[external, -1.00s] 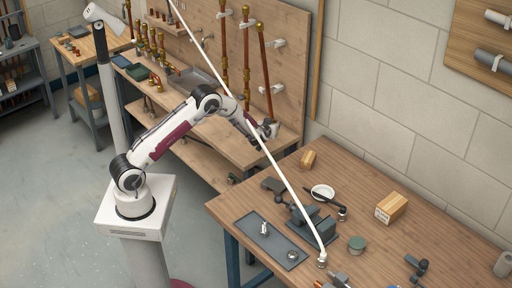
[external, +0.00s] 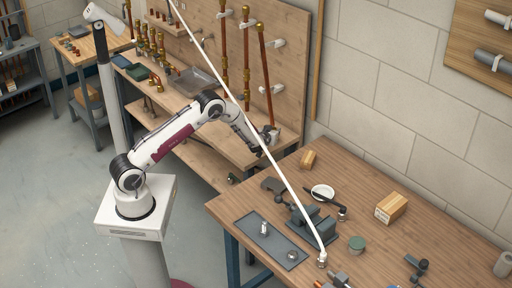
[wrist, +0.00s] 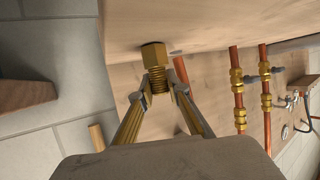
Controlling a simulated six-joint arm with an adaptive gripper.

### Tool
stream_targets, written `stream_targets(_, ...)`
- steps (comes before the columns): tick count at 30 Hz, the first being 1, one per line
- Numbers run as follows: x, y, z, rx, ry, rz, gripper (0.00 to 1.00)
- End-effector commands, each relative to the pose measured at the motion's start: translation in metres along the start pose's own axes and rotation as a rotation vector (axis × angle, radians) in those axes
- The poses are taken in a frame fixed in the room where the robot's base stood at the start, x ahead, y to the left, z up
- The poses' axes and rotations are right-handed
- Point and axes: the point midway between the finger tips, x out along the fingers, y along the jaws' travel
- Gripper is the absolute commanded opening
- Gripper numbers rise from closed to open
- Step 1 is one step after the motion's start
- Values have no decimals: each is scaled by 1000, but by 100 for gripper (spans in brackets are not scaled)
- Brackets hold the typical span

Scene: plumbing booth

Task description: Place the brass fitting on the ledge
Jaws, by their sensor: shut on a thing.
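The brass fitting (wrist: 155,58) is in the wrist view, with a block-shaped end and a threaded part below it. My gripper (wrist: 162,92) is shut on its threaded part, with a finger on each side. The fitting shows against a pale wooden surface, and I cannot tell whether it touches it. In the external view my gripper (external: 264,144) is at the right end of the wooden bench (external: 236,151) along the pipe board. The fitting cannot be made out there. I cannot tell for sure which surface is the ledge.
Copper pipes with brass joints (external: 265,70) stand on the board close to my gripper. They also show in the wrist view (wrist: 238,90). A long white pole (external: 285,185) crosses the external view. The brown worktable (external: 345,185) holds a vise (external: 318,222) and a dark tray (external: 270,240).

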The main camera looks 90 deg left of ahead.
Motion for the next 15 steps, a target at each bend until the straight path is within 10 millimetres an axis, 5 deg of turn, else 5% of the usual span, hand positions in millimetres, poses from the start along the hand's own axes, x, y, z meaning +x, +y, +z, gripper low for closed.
stream_targets(9,1,0,2,0,1,0,0)
stream_targets(10,1,0,2,0,0,0,21)
stream_targets(11,1,0,2,0,0,0,29)
stream_targets(15,1,0,2,0,0,0,33)
